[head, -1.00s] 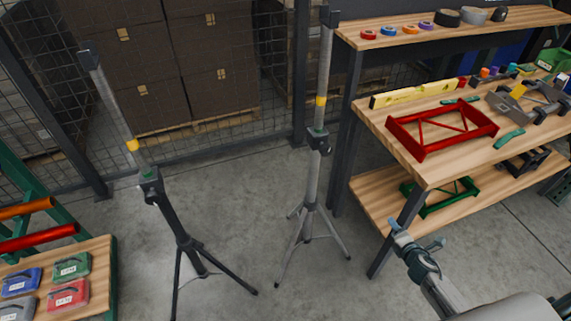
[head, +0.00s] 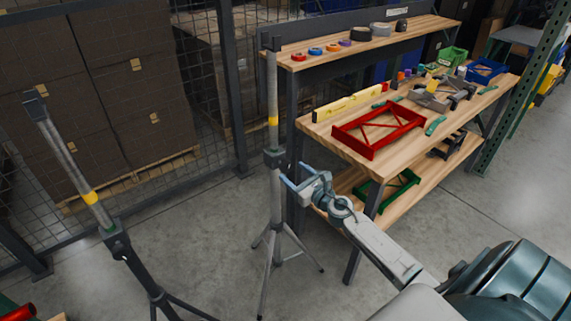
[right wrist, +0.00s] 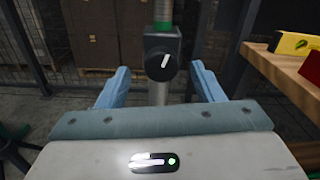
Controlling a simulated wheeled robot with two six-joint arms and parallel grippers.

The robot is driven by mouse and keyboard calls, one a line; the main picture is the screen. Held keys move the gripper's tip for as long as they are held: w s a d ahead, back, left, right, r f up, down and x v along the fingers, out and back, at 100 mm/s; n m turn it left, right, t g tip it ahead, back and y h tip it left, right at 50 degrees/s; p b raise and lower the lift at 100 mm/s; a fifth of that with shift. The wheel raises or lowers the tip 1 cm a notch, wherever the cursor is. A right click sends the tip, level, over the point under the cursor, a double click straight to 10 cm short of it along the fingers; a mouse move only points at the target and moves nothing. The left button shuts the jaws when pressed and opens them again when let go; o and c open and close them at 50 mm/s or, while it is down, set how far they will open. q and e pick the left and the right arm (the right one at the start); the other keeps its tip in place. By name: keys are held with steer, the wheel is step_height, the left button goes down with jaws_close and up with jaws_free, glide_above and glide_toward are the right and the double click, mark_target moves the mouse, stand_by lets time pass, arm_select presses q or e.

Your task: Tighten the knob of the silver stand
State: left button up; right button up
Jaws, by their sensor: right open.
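The silver stand (head: 277,215) is upright on its tripod left of the workbench, with a yellow band on its upper pole. Its dark clamp collar (head: 273,158) is just up and left of my right gripper (head: 296,177). In the right wrist view the round black knob (right wrist: 161,66) with a white mark faces me. The knob appears between the two blue fingers and beyond them. The fingers are wide apart and empty; I cannot see them touching the knob. My left gripper is not in view.
A black-legged stand (head: 117,243) leans in the picture at the left. The workbench (head: 375,165), with a red frame (head: 378,130) and a yellow level (head: 346,103), is close on the right. Mesh fencing (head: 212,85) stands behind. Open floor lies between the stands.

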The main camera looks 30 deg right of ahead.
mark_target(288, 168)
steer(key=shift+w+a, duration=0.1)
steer(key=shift+w, duration=2.3)
steer(key=c, duration=1)
